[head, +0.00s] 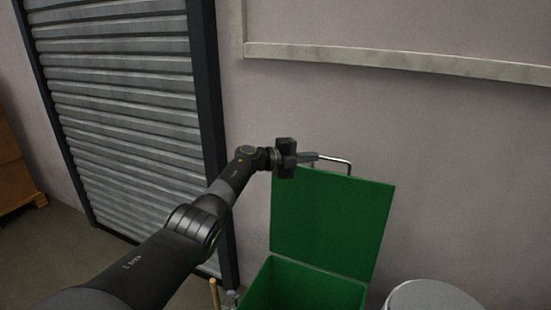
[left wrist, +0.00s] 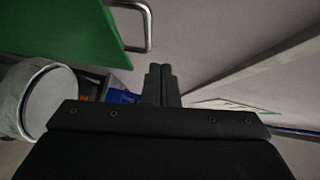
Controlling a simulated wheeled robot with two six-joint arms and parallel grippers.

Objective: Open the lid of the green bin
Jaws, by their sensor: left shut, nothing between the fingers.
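The green bin (head: 310,288) stands against the wall at the bottom centre of the head view. Its green lid (head: 332,222) is raised nearly upright, and the opening below shows. A metal bar handle (head: 345,162) sits at the lid's top edge. My left gripper (head: 312,157) is at the upper left of the lid, by the handle. In the left wrist view, its fingers (left wrist: 161,84) are shut together and empty. The handle (left wrist: 148,25) and lid (left wrist: 75,28) are to their upper left, apart from them in the picture. My right gripper is not in view.
A grey round-topped container (head: 435,297) stands right of the bin; a round pale container (left wrist: 45,100) shows in the left wrist view. A roller shutter (head: 125,120) is at left. A pale rail (head: 400,62) runs along the wall above the lid.

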